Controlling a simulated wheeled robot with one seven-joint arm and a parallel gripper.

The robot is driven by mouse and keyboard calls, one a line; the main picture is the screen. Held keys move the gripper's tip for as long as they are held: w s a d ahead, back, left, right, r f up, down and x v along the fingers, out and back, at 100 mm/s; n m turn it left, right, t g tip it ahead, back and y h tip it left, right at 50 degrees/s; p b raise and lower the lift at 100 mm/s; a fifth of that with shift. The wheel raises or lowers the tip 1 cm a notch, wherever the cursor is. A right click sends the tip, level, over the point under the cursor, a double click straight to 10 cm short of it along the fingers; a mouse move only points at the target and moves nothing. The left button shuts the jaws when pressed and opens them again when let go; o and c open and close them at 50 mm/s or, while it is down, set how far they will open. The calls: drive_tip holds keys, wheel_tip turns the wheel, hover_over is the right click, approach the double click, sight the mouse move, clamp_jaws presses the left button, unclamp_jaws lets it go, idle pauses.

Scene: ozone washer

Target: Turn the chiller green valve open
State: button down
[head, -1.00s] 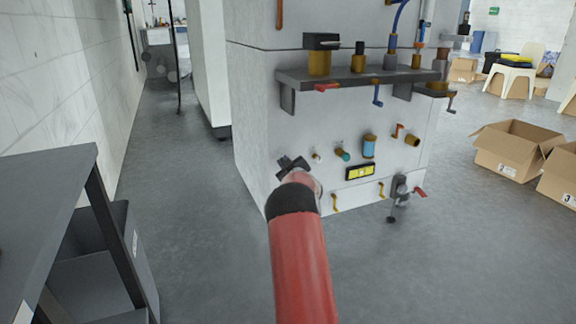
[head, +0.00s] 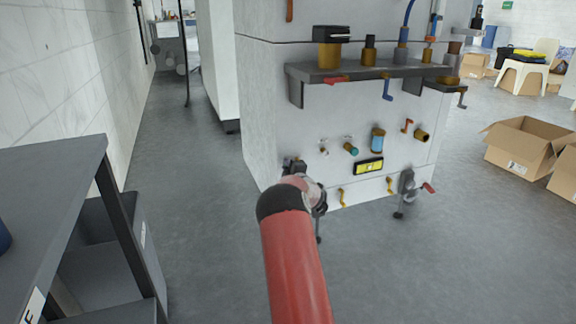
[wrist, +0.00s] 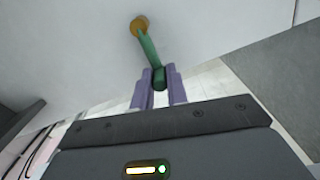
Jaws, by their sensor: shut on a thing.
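The green valve handle (wrist: 149,48) shows in the wrist view as a green lever hanging from a round brass fitting (wrist: 139,26) on a pale panel. My gripper (wrist: 160,84) has its two purple fingers on either side of the lever's lower end and is shut on it. The lever slants down and to the right from the fitting. In the head view my red arm and wrist cover the fingers and this valve, at the lower left of the white machine (head: 262,120).
Other fittings on the machine's front include a teal-tipped brass one (head: 351,148), a blue cylinder (head: 377,139) and a yellow display (head: 368,166). A grey shelf (head: 360,70) juts out above. A dark table (head: 60,165) stands at left. Cardboard boxes (head: 525,145) lie at right.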

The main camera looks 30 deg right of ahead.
drive_tip(key=shift+f+n, duration=0.25)
drive_tip(key=shift+n, duration=0.15)
drive_tip(key=c, duration=1.4)
unclamp_jaws()
drive_tip(key=shift+v, duration=3.9)
